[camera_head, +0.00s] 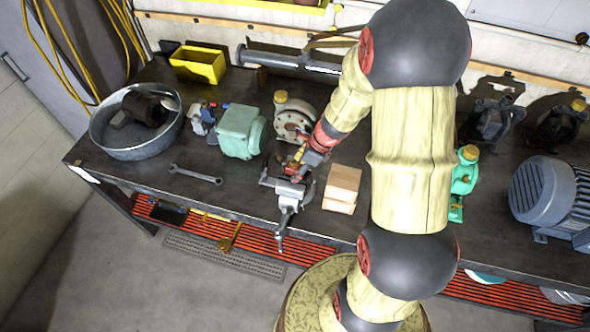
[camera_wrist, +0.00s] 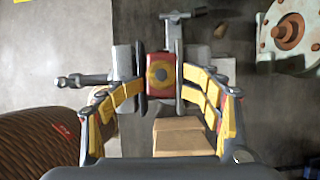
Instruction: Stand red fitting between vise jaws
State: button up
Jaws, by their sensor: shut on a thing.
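The red fitting (camera_wrist: 161,72) shows in the wrist view as a red block with a round yellowish end and a dark centre. My gripper (camera_wrist: 161,80) is shut on it, one finger on each side. My gripper (camera_head: 297,163) is over the grey vise (camera_head: 289,192) near the bench's front edge in the head view. The vise (camera_wrist: 122,62) shows below and around the fitting in the wrist view, with its handle to the left. My fingers hide part of the jaws, and I cannot tell how deep the fitting sits between them.
Light wooden blocks (camera_head: 342,187) stand just right of the vise. A round flanged part (camera_head: 294,121) and a green motor (camera_head: 240,131) stand behind it. A wrench (camera_head: 196,174) and a metal basin (camera_head: 136,122) lie to the left. Bench between wrench and vise is clear.

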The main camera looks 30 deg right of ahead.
jog(key=v, duration=1)
jog(key=shift+r, duration=0.15)
jog(key=s+a+r+n+t+h+b, duration=0.1)
jog(key=s+a+n+b, duration=0.5)
jog(key=n+b, duration=0.3)
jog(key=s+a+r+n+t+h+b, duration=0.1)
jog(key=s+a+n+b, duration=0.6)
jog(key=n, duration=1.1)
jog(key=shift+s+r+t+h+b, duration=0.15)
jog(key=shift+s+t+h+b, duration=0.15)
jog(key=shift+s+h+b, duration=0.55)
jog(key=shift+s+y, duration=0.25)
jog(key=shift+c, duration=0.4)
